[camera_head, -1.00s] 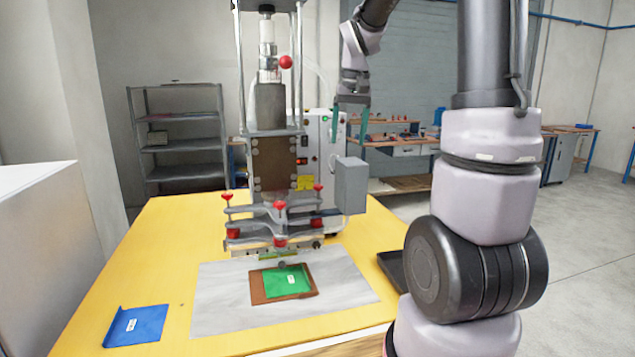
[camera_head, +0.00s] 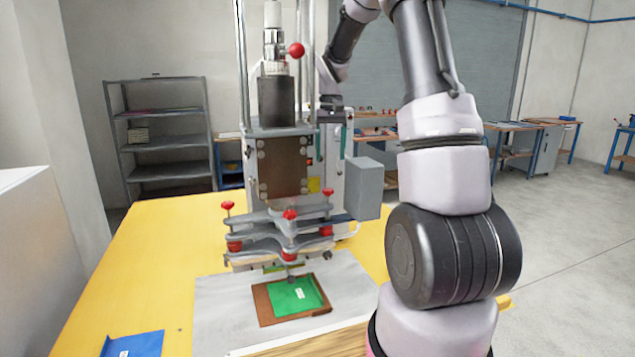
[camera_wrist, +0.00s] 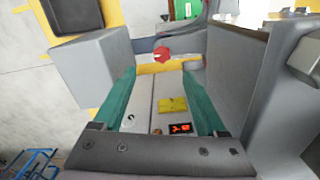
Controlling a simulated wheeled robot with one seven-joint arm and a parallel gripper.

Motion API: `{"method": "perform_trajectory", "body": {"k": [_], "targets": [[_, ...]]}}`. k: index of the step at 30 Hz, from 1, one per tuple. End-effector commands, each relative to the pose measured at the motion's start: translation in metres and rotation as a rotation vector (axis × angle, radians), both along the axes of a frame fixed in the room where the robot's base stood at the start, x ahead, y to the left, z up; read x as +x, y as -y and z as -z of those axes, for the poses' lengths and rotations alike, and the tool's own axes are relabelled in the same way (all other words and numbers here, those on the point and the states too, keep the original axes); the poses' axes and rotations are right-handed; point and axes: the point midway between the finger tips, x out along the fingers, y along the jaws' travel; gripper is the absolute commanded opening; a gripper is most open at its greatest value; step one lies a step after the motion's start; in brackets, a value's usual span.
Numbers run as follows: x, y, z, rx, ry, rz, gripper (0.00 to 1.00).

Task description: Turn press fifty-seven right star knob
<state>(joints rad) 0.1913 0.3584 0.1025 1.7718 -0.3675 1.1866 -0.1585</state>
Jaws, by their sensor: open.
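The press (camera_head: 283,165) stands on the yellow table with several red star knobs around its grey clamp plates. The upper right red star knob (camera_head: 328,192) sits at the right end of the plates, left of a grey box (camera_head: 364,188). In the wrist view one red knob (camera_wrist: 161,53) shows ahead of the fingertips; I cannot tell for certain which it is. My gripper (camera_head: 333,143) is above and behind that grey box, partly hidden by the press, fingers pointing down. In the wrist view its two teal fingers (camera_wrist: 160,76) are apart with nothing between them.
The grey box (camera_wrist: 95,68) is close by the left finger, and a grey panel (camera_wrist: 232,62) is close by the right one. A control panel with a red display (camera_wrist: 180,128) lies beyond the fingers. Green and brown sheets (camera_head: 295,297) lie before the press.

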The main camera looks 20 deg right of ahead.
Motion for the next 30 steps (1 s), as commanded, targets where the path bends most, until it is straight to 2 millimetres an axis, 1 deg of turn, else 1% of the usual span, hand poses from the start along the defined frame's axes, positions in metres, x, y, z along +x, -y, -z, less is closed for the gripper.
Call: {"method": "perform_trajectory", "body": {"k": [5, 8, 15, 21, 25, 30], "targets": [[0.0, 0.001, 0.008, 0.0, -0.005, 0.0, 0.74], [0.0, 0.0, 0.021, 0.001, -0.007, -0.001, 0.74], [0.0, 0.0, 0.067, 0.001, -0.008, -0.001, 0.74], [0.0, 0.0, 0.097, 0.0, -0.005, -0.001, 0.74], [0.0, 0.0, 0.107, 0.0, -0.004, -0.001, 0.74], [0.001, 0.0, 0.11, 0.001, -0.003, 0.0, 0.74]]}}
